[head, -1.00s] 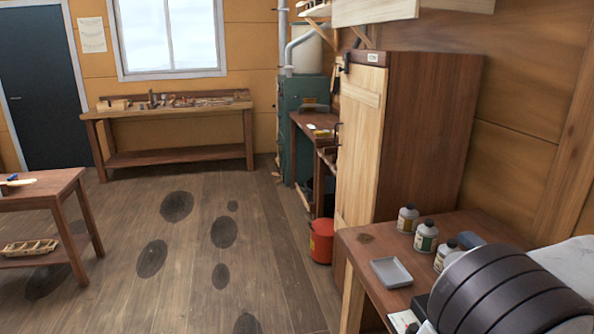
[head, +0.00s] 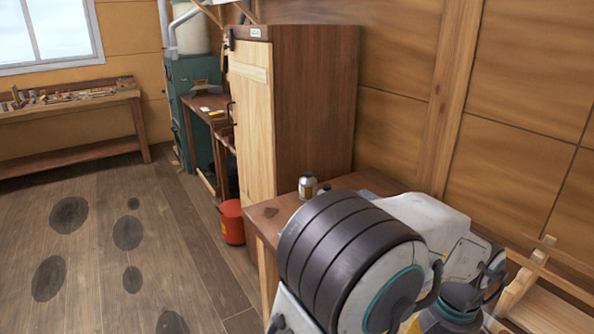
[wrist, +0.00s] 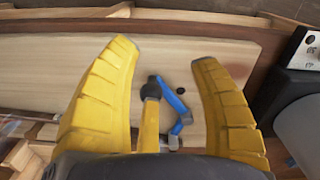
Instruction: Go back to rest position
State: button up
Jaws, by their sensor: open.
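My gripper (wrist: 163,52) shows in the wrist view with its two yellow fingers spread wide apart. Nothing is clasped between them. Beyond and between the fingers is a clamp-like tool (wrist: 178,103) with blue parts and a yellow bar, in front of a pale wooden plank (wrist: 190,62). I cannot tell how far it is from the fingers. In the head view my arm is folded large at the lower right, and the fingers are mostly out of sight.
A side bench (head: 265,212) with a bottle (head: 308,185) stands behind my arm. A tall wooden cabinet (head: 310,95) and a red bucket (head: 231,222) are beyond it. Wooden framing (head: 545,290) is at the lower right. The floor (head: 95,255) at left is open.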

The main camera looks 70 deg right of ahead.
jog(key=w+a+r+n, duration=0.1)
jog(key=w+a+n, duration=0.25)
jog(key=w, duration=0.85)
jog(key=w+a+n, duration=0.3)
jog(key=w+a, duration=0.1)
jog(key=w, duration=0.9)
jog(key=w+a+r+n+t, duration=0.1)
jog(key=w+a+r+n, duration=0.1)
jog(key=w+a+n, duration=0.3)
jog(key=w+a+r+n+t, duration=0.2)
jog(key=w+a+n, duration=0.4)
jog(key=a+n, duration=0.4)
jog(key=a, duration=0.4)
jog(key=shift+w+a+r, duration=0.15)
jog(key=shift+w, duration=0.15)
